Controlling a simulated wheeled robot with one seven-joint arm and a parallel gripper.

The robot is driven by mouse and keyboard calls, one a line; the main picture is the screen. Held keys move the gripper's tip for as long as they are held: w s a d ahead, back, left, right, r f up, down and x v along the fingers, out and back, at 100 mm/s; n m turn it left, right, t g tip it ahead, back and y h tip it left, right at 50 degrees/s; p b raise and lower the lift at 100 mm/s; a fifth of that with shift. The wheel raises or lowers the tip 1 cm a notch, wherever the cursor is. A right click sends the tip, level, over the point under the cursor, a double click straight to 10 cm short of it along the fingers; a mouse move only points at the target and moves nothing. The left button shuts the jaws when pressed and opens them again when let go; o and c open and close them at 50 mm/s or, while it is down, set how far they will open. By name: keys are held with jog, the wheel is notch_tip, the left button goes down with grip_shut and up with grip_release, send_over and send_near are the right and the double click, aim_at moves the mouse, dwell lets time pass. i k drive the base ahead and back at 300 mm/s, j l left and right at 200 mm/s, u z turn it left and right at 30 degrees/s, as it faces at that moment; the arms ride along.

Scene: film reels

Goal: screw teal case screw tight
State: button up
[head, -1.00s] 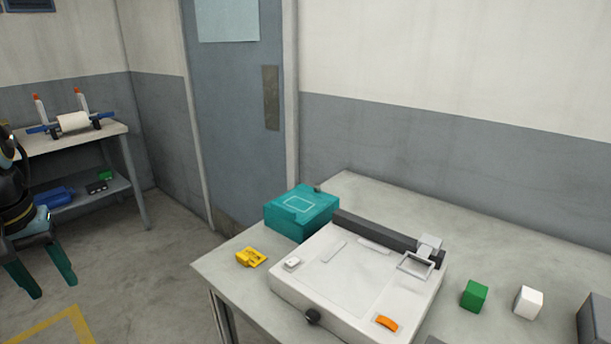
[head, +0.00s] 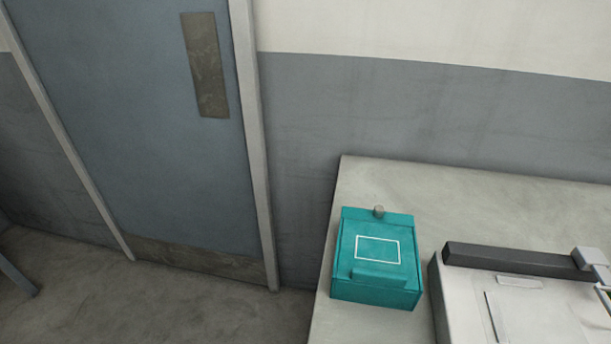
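The teal case (head: 378,285) sits on the left part of the grey table in the head view. Its lid is down and bears a white rectangle outline and a raised teal bar. A small grey-brown knob, which looks like the case screw (head: 379,211), stands at the middle of the case's far edge. How tight it sits cannot be told. My gripper is not in the head view now.
The grey table (head: 470,190) is bare behind the case and along its left edge. A white flat machine (head: 470,310) with a dark bar (head: 515,260) stands close to the case's right. A blue-grey door (head: 150,140) and wall stand behind; open floor lies left.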

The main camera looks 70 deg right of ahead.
aim_at(379, 210)
jog(key=i+z, duration=0.5)
jog(key=i+j+z, duration=0.25)
jog(key=i+z, duration=0.25)
jog(key=z, duration=0.95)
